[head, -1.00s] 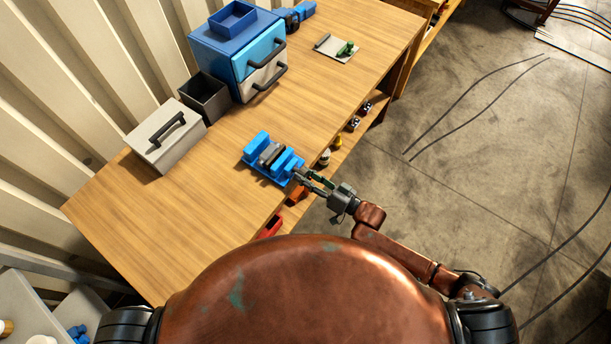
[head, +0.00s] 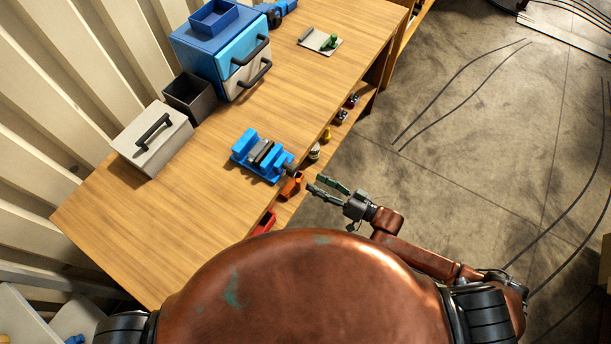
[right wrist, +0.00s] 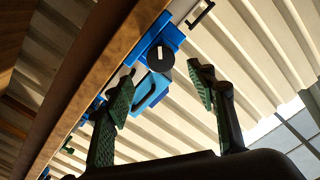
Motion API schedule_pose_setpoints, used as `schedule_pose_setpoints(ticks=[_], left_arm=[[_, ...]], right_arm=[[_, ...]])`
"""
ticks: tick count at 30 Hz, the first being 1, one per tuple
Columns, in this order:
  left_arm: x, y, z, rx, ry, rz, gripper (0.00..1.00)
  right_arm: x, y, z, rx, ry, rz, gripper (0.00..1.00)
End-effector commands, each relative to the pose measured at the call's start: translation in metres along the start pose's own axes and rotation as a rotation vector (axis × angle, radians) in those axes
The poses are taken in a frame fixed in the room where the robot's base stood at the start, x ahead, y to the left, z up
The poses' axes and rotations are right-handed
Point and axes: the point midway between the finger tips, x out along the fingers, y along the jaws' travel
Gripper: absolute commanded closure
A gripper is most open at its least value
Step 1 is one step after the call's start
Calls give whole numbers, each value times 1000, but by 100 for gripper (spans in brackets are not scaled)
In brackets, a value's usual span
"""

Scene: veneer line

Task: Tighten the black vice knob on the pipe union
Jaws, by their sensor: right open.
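The blue vice (head: 262,155) sits on the wooden bench near its front edge, with a grey piece, likely the pipe union (head: 262,152), between its jaws. The black vice knob (head: 291,169) is on the vice's right end, toward the bench edge. In the right wrist view the round knob (right wrist: 160,56) shows a white mark on its face, with the blue vice (right wrist: 163,36) behind it. My right gripper (head: 328,187) is open and empty, off the bench's front edge and apart from the knob. Its green-padded fingers (right wrist: 162,92) show in the wrist view. My left gripper is not in view.
A grey lidded box (head: 153,138), a dark open bin (head: 190,97) and a blue drawer cabinet (head: 220,50) stand along the wall side. A small plate with a green item (head: 320,40) lies farther back. Small items and bins sit on the lower shelf (head: 292,186).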

Motion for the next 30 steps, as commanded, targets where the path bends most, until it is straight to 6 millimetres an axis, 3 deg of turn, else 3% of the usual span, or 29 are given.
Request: schedule_pose_setpoints(ticks=[3, 9, 30], left_arm=[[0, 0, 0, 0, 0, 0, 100], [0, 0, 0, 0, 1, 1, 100], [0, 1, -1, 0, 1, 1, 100]], right_arm=[[-18, 0, 0, 0, -1, 1, 49], [-30, 0, 0, 0, 0, 0, 49], [-30, 0, 0, 0, 0, 0, 49]])
